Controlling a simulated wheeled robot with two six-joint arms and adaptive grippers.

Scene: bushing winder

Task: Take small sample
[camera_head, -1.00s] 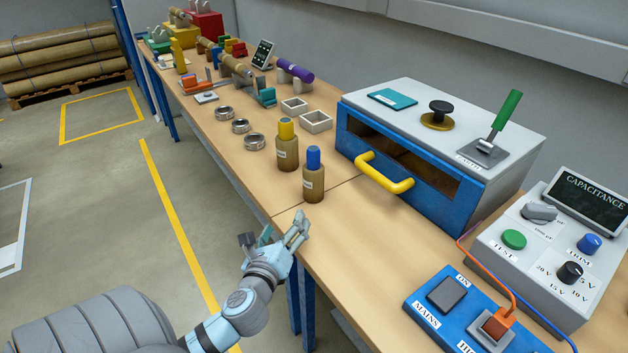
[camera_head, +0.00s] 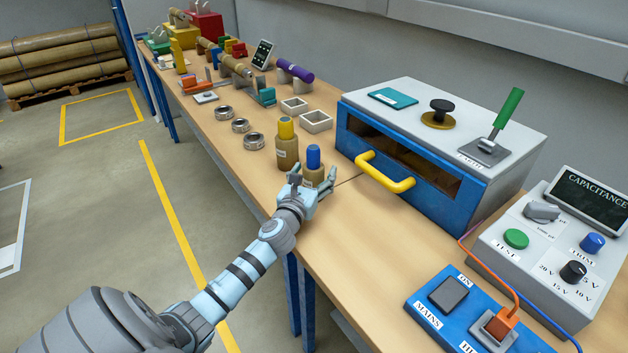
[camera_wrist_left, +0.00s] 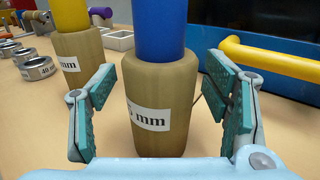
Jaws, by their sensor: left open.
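The blue-capped brown sample (camera_head: 313,164) stands upright on the workbench. In the left wrist view the same blue-capped sample (camera_wrist_left: 160,100) stands between my left fingers, its label partly reading "mm". My left gripper (camera_head: 312,186) is open around it, with a gap visible on each side. The two teal finger pads (camera_wrist_left: 160,110) flank the sample and do not visibly touch it. A yellow-capped brown sample (camera_head: 286,150) stands upright just behind and to the left, and it also shows in the left wrist view (camera_wrist_left: 80,62). My right gripper is not in view.
A blue and grey cabinet with a yellow handle (camera_head: 384,172) stands close on the right. Several metal rings (camera_head: 241,126) and two small white trays (camera_head: 316,122) sit farther back. A capacitance meter (camera_head: 560,235) and mains panel (camera_head: 455,310) are at front right.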

